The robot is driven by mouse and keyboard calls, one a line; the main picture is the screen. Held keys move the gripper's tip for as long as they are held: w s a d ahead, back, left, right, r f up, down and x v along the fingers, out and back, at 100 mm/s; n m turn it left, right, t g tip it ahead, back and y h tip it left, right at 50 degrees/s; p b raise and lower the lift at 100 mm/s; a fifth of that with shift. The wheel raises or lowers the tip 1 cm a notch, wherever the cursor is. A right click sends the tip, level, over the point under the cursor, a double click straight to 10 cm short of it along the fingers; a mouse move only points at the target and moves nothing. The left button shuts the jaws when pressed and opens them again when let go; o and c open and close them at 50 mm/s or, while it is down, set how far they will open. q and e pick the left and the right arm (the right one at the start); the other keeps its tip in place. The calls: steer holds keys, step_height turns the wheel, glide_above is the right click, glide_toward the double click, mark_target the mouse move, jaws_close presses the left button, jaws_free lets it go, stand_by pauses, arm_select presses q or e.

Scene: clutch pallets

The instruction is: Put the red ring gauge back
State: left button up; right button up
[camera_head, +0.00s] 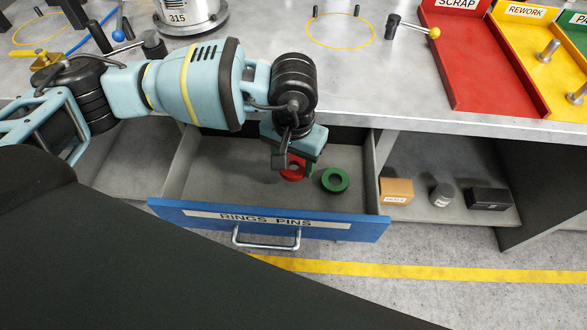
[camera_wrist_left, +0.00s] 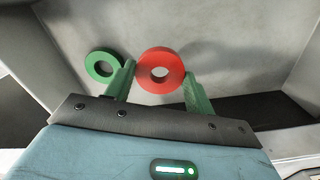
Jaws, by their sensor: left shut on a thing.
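The red ring gauge (camera_head: 291,168) is in my left gripper (camera_head: 296,166), inside or just over the open drawer, partly hidden by the wrist in the head view. In the left wrist view, the red ring gauge (camera_wrist_left: 160,70) sits between the two green fingers of my left gripper (camera_wrist_left: 158,82), which are shut on it. The drawer (camera_head: 270,219) has a blue front labelled RINGS PINS and is pulled out. A green ring (camera_head: 335,180) lies on the drawer floor right of the red one; the left wrist view shows it (camera_wrist_left: 104,66) to the left. My right gripper is not in view.
The grey bench top (camera_head: 360,90) lies above the drawer. A red SCRAP tray (camera_head: 470,80) and a yellow REWORK tray (camera_head: 530,60) stand at its right. A shelf right of the drawer holds an orange box (camera_head: 396,191), a grey jar (camera_head: 441,195) and a black box (camera_head: 489,199).

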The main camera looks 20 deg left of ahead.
mark_target(293, 172)
arm_select(q)
steer(key=shift+f, duration=2.05)
steer(key=shift+f, duration=0.15)
steer(key=o, duration=1.2)
step_height(293, 172, up, 12)
steer(key=shift+r, duration=0.2)
